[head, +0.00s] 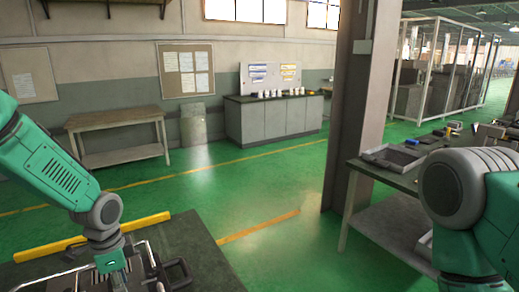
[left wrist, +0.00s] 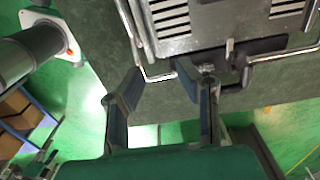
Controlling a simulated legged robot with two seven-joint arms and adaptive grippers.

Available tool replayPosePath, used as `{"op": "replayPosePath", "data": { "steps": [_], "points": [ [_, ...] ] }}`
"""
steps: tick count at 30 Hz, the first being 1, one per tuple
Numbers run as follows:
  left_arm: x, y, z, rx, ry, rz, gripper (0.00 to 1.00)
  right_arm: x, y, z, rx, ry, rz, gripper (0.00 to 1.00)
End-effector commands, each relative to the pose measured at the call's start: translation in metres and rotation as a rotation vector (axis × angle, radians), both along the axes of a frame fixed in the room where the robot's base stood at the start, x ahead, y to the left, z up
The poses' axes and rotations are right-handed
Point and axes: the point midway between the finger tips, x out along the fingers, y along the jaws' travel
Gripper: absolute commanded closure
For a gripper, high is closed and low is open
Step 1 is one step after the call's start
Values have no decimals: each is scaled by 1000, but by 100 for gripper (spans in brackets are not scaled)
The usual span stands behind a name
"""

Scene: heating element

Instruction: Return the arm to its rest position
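My left gripper (left wrist: 160,85) is open in the left wrist view, its two dark fingers apart with nothing seen held between them. In front of the fingertips is a grey metal unit (left wrist: 212,18) with slotted vents and bent wire handles. One wire handle (left wrist: 160,76) passes close to the fingertips; I cannot tell whether they touch it. In the head view my left arm (head: 95,205) reaches down over the dark table, and its gripper is partly cut off at the bottom edge. My right arm (head: 460,195) is at the right; its gripper is out of view.
The dark table (head: 195,250) lies below my left arm, with black handled parts (head: 175,270) on it. A side table (head: 400,190) with trays stands at the right beside a pillar (head: 352,100). Green floor (head: 270,195) is open between. A wooden bench (head: 115,120) and grey cabinet (head: 270,118) stand behind.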

Motion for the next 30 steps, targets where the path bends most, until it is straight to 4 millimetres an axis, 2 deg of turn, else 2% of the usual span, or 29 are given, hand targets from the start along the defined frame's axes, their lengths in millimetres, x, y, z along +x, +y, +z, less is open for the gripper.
{"op": "replayPosePath", "data": {
  "steps": [8,14,17,20,24,30],
  "points": [
    [-34,-16,-46,-41,17,114,71,0,0,0,0,0,0,32],
    [-78,-29,-85,-76,29,254,71,0,0,0,0,0,0,32],
    [-109,-36,-108,-91,39,354,71,0,0,0,0,0,0,32],
    [-149,-41,-132,-98,52,481,71,0,0,0,0,0,0,32],
    [-220,-43,-160,-83,63,706,71,0,0,0,0,1,0,32],
    [-306,-31,-168,-21,37,986,71,0,0,0,0,0,0,32]
  ]
}}
